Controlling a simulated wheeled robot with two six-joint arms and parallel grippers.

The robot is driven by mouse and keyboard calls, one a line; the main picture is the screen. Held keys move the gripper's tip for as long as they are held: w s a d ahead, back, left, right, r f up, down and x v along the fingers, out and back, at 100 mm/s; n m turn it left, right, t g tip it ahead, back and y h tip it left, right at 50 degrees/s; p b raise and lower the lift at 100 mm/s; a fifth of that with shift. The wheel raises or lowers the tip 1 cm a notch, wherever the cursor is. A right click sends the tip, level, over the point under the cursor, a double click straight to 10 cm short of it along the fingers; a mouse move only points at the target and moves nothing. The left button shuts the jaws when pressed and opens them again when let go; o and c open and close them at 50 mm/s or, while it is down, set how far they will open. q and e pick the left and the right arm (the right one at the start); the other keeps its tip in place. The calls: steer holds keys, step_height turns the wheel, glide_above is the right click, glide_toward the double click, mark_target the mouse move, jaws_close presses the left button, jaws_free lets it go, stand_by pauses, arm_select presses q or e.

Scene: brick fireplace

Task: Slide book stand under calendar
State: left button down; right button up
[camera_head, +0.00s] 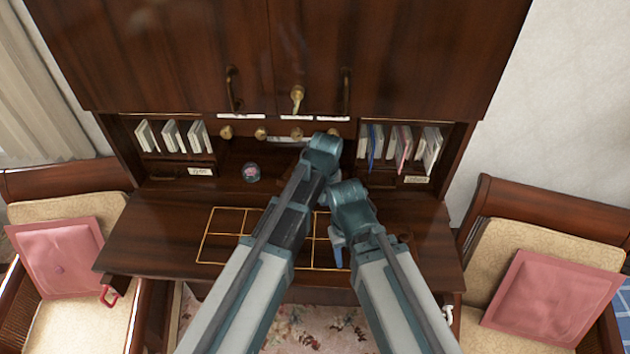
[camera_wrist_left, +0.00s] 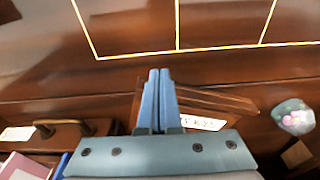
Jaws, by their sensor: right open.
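My left gripper (camera_head: 312,168) reaches over the back of the desk and hides what lies beneath it in the head view. In the left wrist view its blue fingers (camera_wrist_left: 159,72) are close together, with nothing visible between them. A flat dark wooden piece (camera_wrist_left: 225,101), perhaps the book stand, shows beside and behind the fingers. A white card with dark writing (camera_wrist_left: 202,122) is next to it; I cannot tell whether it is the calendar or a label. My right gripper (camera_head: 338,252) is lower, open over the desk's gold-lined grid; its fingers are partly hidden by the arm.
The dark wooden desk (camera_head: 160,235) is clear at the left. A glass paperweight (camera_head: 251,172) stands at the back, also in the left wrist view (camera_wrist_left: 293,117). Books fill the left shelf (camera_head: 172,137) and right shelf (camera_head: 405,147). Chairs with pink cushions (camera_head: 62,257) flank the desk.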

arm_select(q)
steer(key=shift+w+a, duration=0.4)
steer(key=shift+w, duration=0.6)
steer(key=shift+w+a, duration=0.35)
steer(key=shift+w, duration=0.7)
steer(key=shift+w+a, duration=0.4)
steer(key=shift+w, duration=0.6)
steer(key=shift+w+a, duration=0.15)
steer(key=shift+w, duration=0.1)
arm_select(e)
steer(key=shift+s, duration=0.1)
arm_select(q)
steer(key=shift+s, duration=0.15)
steer(key=shift+s, duration=0.15)
arm_select(e)
steer(key=shift+a, duration=0.1)
arm_select(q)
steer(key=shift+s+d, duration=0.5)
steer(key=shift+s, duration=0.35)
steer(key=shift+s+d, duration=0.15)
steer(key=shift+s, duration=0.35)
